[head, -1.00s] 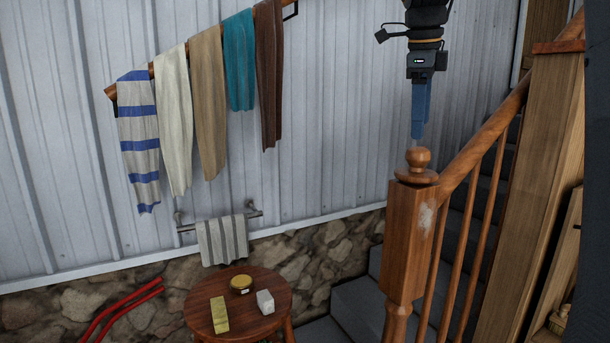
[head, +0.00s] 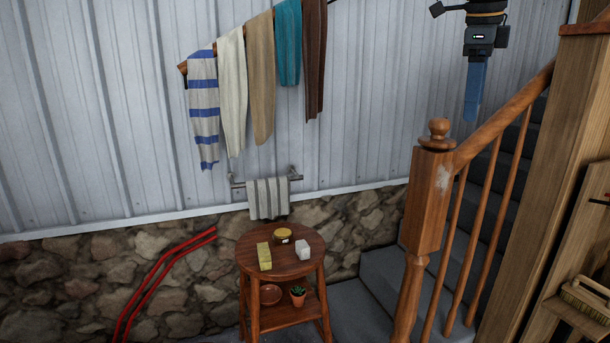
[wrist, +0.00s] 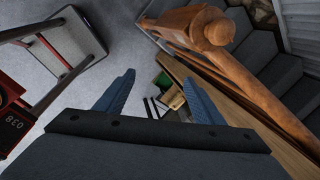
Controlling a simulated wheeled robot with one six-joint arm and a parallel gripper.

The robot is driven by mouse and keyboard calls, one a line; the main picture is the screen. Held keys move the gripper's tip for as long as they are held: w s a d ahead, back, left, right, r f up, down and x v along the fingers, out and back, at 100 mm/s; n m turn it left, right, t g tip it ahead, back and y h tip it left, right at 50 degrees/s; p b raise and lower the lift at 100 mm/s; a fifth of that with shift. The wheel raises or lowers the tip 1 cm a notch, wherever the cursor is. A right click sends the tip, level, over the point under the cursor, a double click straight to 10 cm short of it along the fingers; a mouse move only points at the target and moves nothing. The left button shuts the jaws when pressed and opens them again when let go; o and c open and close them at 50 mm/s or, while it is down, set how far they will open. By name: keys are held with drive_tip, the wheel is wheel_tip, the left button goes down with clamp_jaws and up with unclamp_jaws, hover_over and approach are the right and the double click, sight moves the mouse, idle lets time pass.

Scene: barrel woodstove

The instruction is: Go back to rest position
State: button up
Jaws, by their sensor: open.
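My gripper (head: 473,92) hangs at the upper right of the head view, its blue fingers pointing down in front of the wall, above the stair railing. In the wrist view its two blue fingers (wrist: 160,95) are spread apart. Nothing is between the fingertips, and floor and stair parts show far below. Most of my arm is outside the head view.
A wooden newel post (head: 429,190) and sloping handrail (head: 500,118) stand close to my gripper. Grey stairs (head: 380,280) lie behind. A round stool (head: 255,240) holds small items. A red hand truck (wrist: 60,50) shows in the wrist view.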

drive_tip(key=s+a+f+n+y, duration=0.1)
drive_tip(key=s+a+f+n, duration=0.25)
drive_tip(key=f+n, duration=0.45)
drive_tip(key=s+a+f+n, duration=0.3)
drive_tip(key=a+f+n, duration=0.15)
drive_tip(key=f, duration=0.85)
drive_tip(key=s+a+f+n+y, duration=0.1)
drive_tip(key=s+a+f+n, duration=0.3)
drive_tip(key=f, duration=0.6)
drive_tip(key=s+a+f+n+g+b, duration=0.1)
drive_tip(key=s+a+f+n, duration=0.2)
drive_tip(key=s+f+n, duration=0.5)
drive_tip(key=shift+s+a+f+n, duration=0.3)
drive_tip(key=shift+s+f+n, duration=0.05)
drive_tip(key=shift+s+f, duration=0.5)
